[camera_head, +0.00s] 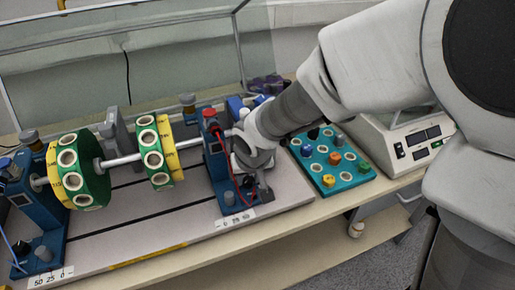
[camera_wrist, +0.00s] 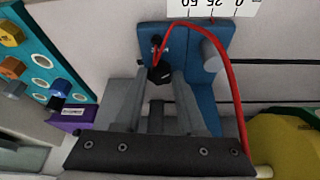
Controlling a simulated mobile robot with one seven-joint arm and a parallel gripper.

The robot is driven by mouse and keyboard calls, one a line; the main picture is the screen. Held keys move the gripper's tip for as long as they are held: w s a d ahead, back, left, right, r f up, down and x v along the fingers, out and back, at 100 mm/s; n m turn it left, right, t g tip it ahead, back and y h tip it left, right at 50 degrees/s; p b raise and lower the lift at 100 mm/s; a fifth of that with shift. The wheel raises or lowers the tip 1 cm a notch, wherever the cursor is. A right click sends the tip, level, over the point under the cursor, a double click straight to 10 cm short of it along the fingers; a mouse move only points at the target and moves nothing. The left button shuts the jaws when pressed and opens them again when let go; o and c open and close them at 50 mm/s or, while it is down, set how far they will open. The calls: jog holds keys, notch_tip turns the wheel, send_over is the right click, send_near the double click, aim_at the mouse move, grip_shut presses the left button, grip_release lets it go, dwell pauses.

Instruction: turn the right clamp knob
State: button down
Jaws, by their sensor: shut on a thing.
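The right blue stand (camera_head: 215,170) holds the right end of the shaft at the end of the rig. In the wrist view its blue foot (camera_wrist: 203,92) carries a black faceted knob (camera_wrist: 160,74) and a grey round knob (camera_wrist: 211,56). My gripper (camera_wrist: 160,80) is shut on the black knob, with one finger on each side of it. The grey knob is apart from the fingers. In the head view my wrist hides much of the stand's right side, and the fingers are hard to make out.
A red cable (camera_wrist: 239,90) arches beside my fingers from the stand. Green-and-yellow rotor discs (camera_head: 155,155) sit on the shaft to the left. A teal tray (camera_head: 345,182) with coloured pegs and a white scale (camera_head: 400,135) lie right. A printed scale strip (camera_head: 237,219) lies in front of the stand.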

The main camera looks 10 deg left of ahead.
jog(key=shift+r+p, duration=0.15)
jog(key=shift+p, duration=0.2)
jog(key=shift+d+r+n+p, duration=0.15)
jog(key=shift+n+p, duration=0.45)
jog(key=shift+p, duration=0.35)
jog(key=n+y+p, duration=0.1)
jog(key=n+p, duration=0.1)
jog(key=p, duration=0.2)
jog(key=shift+w+r+g, duration=0.1)
jog(key=shift+g, duration=0.2)
jog(key=n+p, duration=0.3)
jog(key=p, duration=0.1)
jog(key=shift+w+d+g+y+p, duration=0.1)
jog(key=shift+g+y+p, duration=0.25)
jog(key=shift+g+y, duration=0.05)
jog(key=shift+f+n+p, duration=0.3)
jog(key=shift+n+p, duration=0.5)
jog(key=shift+p, duration=0.15)
jog(key=shift+f+g, duration=0.1)
jog(key=shift+g, duration=0.2)
jog(key=shift+c, duration=2.4)
grip_release()
